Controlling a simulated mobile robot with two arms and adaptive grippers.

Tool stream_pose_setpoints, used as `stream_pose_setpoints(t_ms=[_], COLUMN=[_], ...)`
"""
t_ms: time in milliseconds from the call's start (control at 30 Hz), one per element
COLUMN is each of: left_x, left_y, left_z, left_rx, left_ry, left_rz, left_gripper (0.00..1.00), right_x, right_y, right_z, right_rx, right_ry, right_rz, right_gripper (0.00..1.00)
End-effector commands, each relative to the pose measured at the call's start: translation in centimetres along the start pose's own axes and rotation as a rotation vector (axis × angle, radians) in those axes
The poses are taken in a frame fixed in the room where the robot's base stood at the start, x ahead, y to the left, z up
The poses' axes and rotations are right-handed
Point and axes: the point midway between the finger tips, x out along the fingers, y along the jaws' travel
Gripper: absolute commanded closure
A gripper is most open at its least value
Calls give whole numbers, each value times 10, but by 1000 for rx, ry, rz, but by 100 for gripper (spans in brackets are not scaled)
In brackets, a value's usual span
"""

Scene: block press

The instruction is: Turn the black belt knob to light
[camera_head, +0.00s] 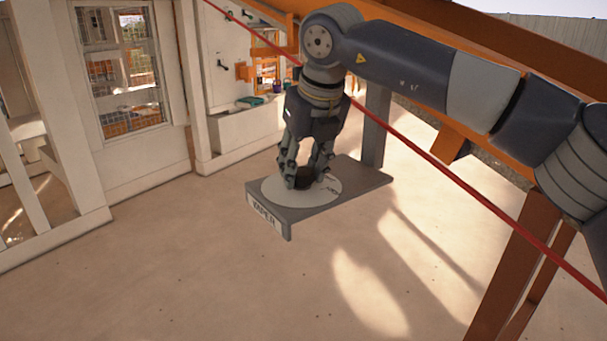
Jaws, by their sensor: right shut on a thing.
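My right gripper (306,178) points straight down over a grey shelf-like panel (360,180). A round white dial plate (270,190) with small dark marks lies on the panel. The black knob (304,181) sits on the dial plate, between the fingers. The gripper is shut on the knob, and its fingers hide most of it. I cannot tell which mark the knob points to. A label with dark letters, too small to read surely, is on the panel's front edge. My left gripper is not in view.
A grey post (375,125) stands behind the panel. A red cable or bar (440,170) runs diagonally across the view, and orange beams (515,260) stand at the right. A white wall with a mesh window (125,70) is at the left. The sandy floor in front is clear.

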Motion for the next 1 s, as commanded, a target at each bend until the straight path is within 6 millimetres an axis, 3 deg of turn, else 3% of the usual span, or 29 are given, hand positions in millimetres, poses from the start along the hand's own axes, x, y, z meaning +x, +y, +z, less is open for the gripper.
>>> stream_pose_setpoints(t_ms=[600,633,700,1000], left_x=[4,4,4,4], left_y=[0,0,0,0], left_z=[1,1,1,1], left_rx=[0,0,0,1], left_ry=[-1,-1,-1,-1], left_rz=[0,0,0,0], left_gripper=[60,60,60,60], right_x=[-2,-2,-2,-1], right_y=[0,0,0,0], right_z=[1,1,1,0], right_rx=[40,40,40,39], right_ry=[-3,-3,-3,-1], right_rz=[-17,-17,-17,-17], right_gripper=[87,61,45,44])
